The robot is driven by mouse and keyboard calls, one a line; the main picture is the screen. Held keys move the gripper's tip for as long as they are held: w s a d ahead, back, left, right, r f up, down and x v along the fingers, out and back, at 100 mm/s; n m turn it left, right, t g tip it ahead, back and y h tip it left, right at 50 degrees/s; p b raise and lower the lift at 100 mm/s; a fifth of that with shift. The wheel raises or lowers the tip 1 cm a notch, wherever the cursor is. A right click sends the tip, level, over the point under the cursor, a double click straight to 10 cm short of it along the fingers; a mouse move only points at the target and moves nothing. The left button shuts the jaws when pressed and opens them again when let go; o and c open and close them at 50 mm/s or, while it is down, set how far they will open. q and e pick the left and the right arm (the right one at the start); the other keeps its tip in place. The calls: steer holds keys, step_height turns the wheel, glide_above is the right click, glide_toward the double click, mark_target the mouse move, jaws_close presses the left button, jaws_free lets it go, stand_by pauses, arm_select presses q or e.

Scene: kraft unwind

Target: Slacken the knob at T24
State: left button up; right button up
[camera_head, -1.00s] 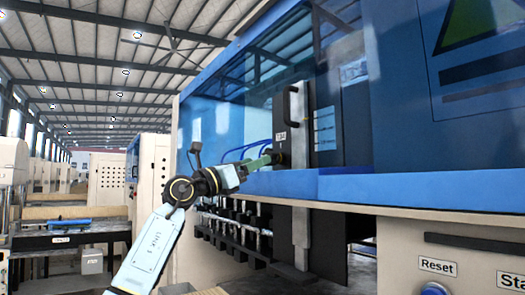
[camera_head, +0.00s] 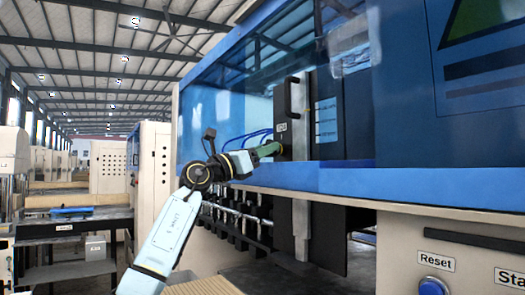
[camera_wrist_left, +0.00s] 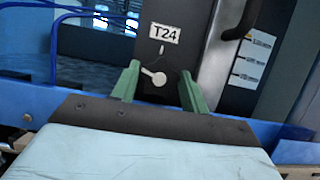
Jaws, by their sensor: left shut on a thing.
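The knob (camera_wrist_left: 155,77) is a small pale round piece with a short lever pointing up-left, on a dark panel below the T24 label (camera_wrist_left: 164,33). The label also shows in the head view (camera_head: 282,127). My left gripper (camera_wrist_left: 160,80) has its green fingers on either side of the knob and is shut on it. In the head view my left gripper (camera_head: 275,149) reaches the dark panel just below the label, and its fingers hide the knob. My right gripper is not in view.
A black handle (camera_head: 295,95) stands out right of the label on a grey metal upright (camera_head: 326,135). Blue hoses (camera_wrist_left: 54,45) run left of the panel. A blue machine rail (camera_head: 400,180) lies below. A Reset button (camera_head: 433,287) is at lower right.

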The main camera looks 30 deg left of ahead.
arm_select(q)
steer(key=shift+n+p, duration=0.3)
steer(key=shift+n, duration=0.3)
steer(key=shift+s+d+r+n+y+p, duration=0.1)
steer(key=shift+n+y, duration=0.85)
steer(key=shift+n, duration=0.85)
steer(key=shift+a+n+y+p, duration=0.15)
steer(key=shift+n+y, duration=0.85)
steer(key=shift+n, duration=0.8)
steer(key=shift+s+d+r+n+y+p, duration=0.15)
steer(key=shift+n+y, duration=0.8)
steer(key=shift+n, duration=0.85)
steer(key=shift+w+f, duration=0.1)
steer(key=o, duration=1)
steer(key=shift+w, duration=0.15)
steer(key=shift+f, duration=0.1)
steer(key=shift+m, duration=0.3)
